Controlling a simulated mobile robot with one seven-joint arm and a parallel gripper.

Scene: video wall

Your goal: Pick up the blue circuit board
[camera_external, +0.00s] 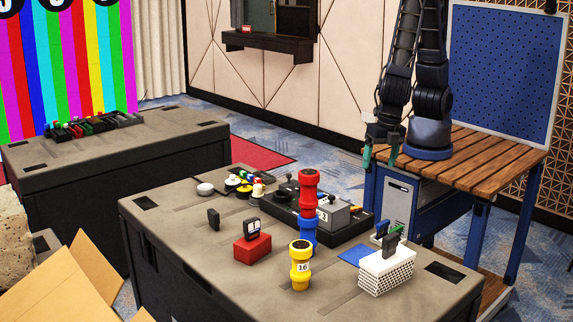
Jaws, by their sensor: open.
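The blue circuit board (353,256) looks like a flat blue piece lying on the grey case top (240,283), just left of a white perforated block (388,271). The block hides part of its right side. My gripper (380,156) hangs pointing down at the near left edge of the wooden bench, with its teal fingertips apart and nothing seen between them. It is above and behind the blue board in the picture, well apart from it.
A red and blue stacked piece (308,205), a yellow cylinder (300,270) and a red block (252,248) stand left of the board. A grey control box (325,213) is behind it. The case's front left is clear. The wooden bench (485,165) stands behind right.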

